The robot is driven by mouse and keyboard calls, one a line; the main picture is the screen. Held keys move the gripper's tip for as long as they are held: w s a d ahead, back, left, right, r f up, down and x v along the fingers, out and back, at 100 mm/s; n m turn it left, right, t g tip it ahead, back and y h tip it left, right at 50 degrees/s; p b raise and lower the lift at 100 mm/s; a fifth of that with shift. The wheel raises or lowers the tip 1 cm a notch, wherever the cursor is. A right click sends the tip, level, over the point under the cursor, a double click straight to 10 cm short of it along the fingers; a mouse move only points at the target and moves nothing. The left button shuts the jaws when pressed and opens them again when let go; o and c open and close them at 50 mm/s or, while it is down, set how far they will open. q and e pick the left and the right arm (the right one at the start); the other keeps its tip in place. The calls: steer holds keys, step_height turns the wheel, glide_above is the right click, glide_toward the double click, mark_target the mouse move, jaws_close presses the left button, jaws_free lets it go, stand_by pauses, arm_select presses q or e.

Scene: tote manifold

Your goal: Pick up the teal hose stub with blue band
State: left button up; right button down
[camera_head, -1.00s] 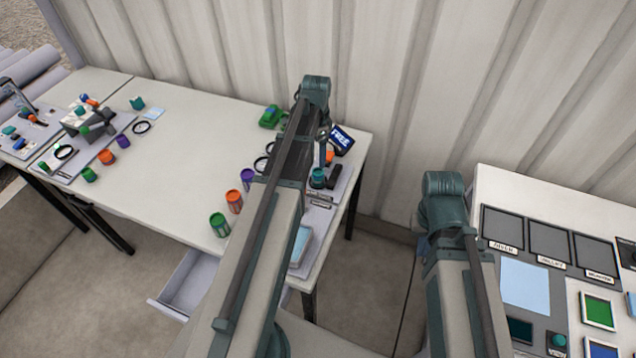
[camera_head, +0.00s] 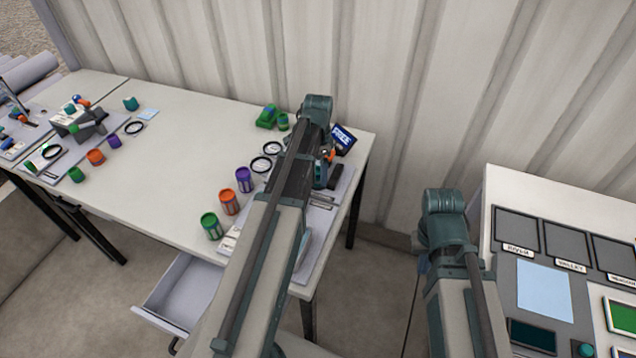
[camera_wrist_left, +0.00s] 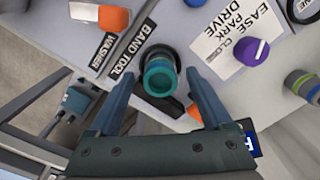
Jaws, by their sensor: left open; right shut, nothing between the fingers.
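A teal hose stub (camera_wrist_left: 159,76), a short round piece with an open top, stands upright in the left wrist view; a blue band on it is hard to make out. My left gripper (camera_wrist_left: 160,86) is open, with one finger on either side of the stub. I cannot tell whether either finger touches it. In the head view my left forearm covers most of this spot, and a bit of teal shows beside it (camera_head: 321,172). My right arm is on the right in the head view; its gripper is hidden.
A green can (camera_head: 211,226), orange can (camera_head: 229,202) and purple can (camera_head: 244,180) stand left of my left arm. An orange piece (camera_wrist_left: 114,18), purple knob (camera_wrist_left: 252,52) and blue-screened box (camera_head: 343,140) are nearby. A drawer (camera_head: 178,296) hangs open. The table's middle is clear.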

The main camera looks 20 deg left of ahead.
mark_target(318, 172)
arm_select(q)
steer(key=shift+f, duration=0.55)
arm_select(e)
steer(key=shift+f, duration=0.5)
arm_select(q)
steer(key=shift+r, duration=0.1)
jaws_close()
steer(key=shift+r, duration=0.15)
arm_select(e)
steer(key=shift+r, duration=0.15)
